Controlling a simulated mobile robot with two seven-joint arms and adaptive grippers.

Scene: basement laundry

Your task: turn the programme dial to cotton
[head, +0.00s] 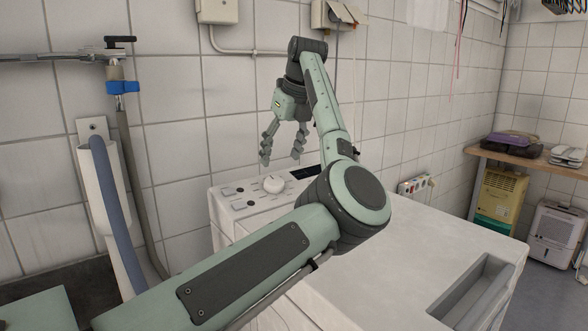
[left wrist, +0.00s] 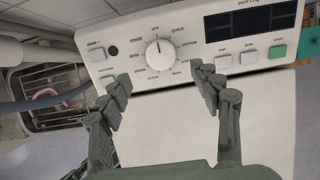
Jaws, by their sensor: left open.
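The programme dial (left wrist: 160,53) is a round white knob on the washing machine's control panel (left wrist: 122,70). In the left wrist view its dark pointer mark is near the top, towards the OFF label. QUICK and a label that looks like COTTON are to the right of OFF. The dial also shows in the head view (head: 274,184). My left gripper (head: 282,158) is open and empty above the panel, its fingers pointing down. In the left wrist view its two fingers (left wrist: 160,80) are spread, one either side below the dial, apart from it. My right gripper is out of view.
The washing machine top (head: 440,250) is broad and clear, with a recessed drawer (head: 472,290) at its near right. Buttons and a dark display (left wrist: 251,23) flank the dial. A tiled wall stands close behind; a hose (head: 115,205) hangs at the left.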

